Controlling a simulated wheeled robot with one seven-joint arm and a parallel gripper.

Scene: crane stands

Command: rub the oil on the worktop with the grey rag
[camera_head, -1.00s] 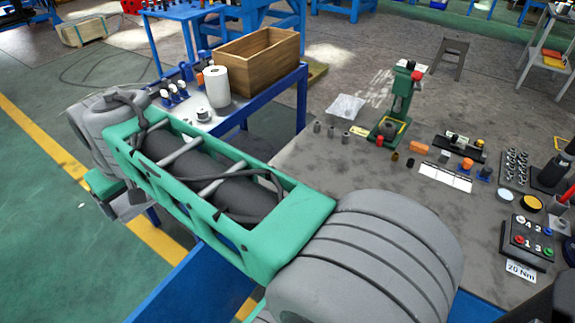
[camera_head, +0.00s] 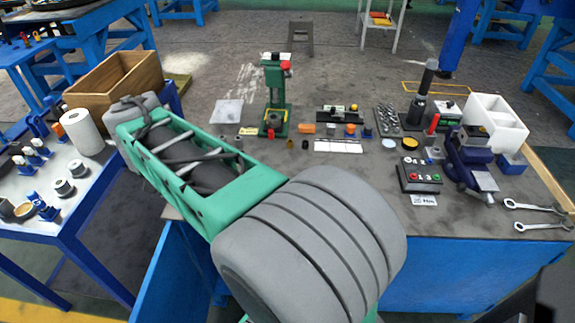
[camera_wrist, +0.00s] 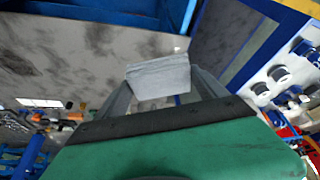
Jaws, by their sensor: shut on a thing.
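The grey rag (camera_wrist: 160,78) is folded between the two fingers of my gripper (camera_wrist: 162,92) in the wrist view. My gripper is shut on it. In the head view my arm reaches to the upper left, and it hides the gripper and the rag. The worktop (camera_head: 340,185) is grey with dark smudges; it also shows in the wrist view (camera_wrist: 60,55). I cannot tell which of its dark marks is the oil. I cannot tell from the wrist view how high the rag is above the worktop.
A green press (camera_head: 275,95), a white paper sheet (camera_head: 338,146), a button box (camera_head: 418,175), a blue vise (camera_head: 472,165) and wrenches (camera_head: 540,215) stand or lie on the worktop. On the left side table are a wooden crate (camera_head: 115,85) and a paper roll (camera_head: 82,132). The worktop's near middle is clear.

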